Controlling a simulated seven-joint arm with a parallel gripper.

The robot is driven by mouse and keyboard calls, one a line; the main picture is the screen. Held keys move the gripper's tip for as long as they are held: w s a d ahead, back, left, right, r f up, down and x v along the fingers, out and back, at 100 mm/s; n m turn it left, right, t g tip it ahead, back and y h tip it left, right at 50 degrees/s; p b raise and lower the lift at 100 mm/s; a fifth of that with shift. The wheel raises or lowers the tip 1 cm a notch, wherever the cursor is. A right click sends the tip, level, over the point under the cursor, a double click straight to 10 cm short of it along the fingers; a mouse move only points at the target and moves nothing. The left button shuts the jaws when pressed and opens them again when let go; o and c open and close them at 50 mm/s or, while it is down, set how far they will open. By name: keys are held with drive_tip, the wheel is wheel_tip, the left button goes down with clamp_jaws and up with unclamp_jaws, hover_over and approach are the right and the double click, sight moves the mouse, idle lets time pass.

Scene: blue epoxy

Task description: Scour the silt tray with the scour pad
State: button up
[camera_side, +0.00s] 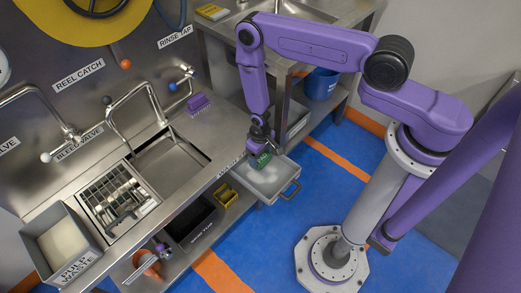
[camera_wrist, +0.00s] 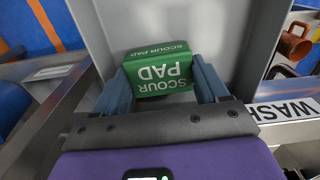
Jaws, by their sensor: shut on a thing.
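My gripper (camera_side: 261,143) points down and is shut on the green scour pad (camera_side: 263,160). In the wrist view the blue fingers of my gripper (camera_wrist: 160,82) stand on either side of the scour pad (camera_wrist: 157,72), with its white lettering facing the camera. The silt tray appears to be the grey pulled-out tray (camera_side: 284,172) with a handle at its front. The pad is over the tray's back left part. The tray's grey surface (camera_wrist: 222,25) also shows behind the pad in the wrist view. I cannot tell whether the pad touches the tray floor.
The steel counter with its sink (camera_side: 170,165) lies left of the tray. A purple brush (camera_side: 198,103) sits on the counter. A yellow item (camera_side: 224,196) is below the counter edge. A grey pulp waste bin (camera_side: 62,245) stands far left. A blue bucket (camera_side: 321,84) is behind.

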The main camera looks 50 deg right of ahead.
sight(275, 173)
drive_tip(key=shift+a+f, duration=0.4)
drive_tip(key=shift+a, duration=0.35)
drive_tip(key=shift+c, duration=1.1)
drive_tip(key=shift+a, duration=1.9)
drive_tip(key=shift+s+d, duration=0.15)
drive_tip(key=shift+s, duration=1.1)
drive_tip(key=shift+w+d, duration=0.15)
drive_tip(key=shift+d, duration=2.2)
drive_tip(key=shift+s+d, duration=0.2)
drive_tip(key=shift+s, duration=0.85)
drive_tip(key=shift+s+a, duration=0.15)
drive_tip(key=shift+a, duration=2.4)
drive_tip(key=shift+s, duration=1.1)
drive_tip(key=shift+d, duration=2.6)
wheel_tip(275, 173, up, 8)
drive_tip(key=shift+a+r, duration=0.1)
drive_tip(key=shift+r, duration=0.05)
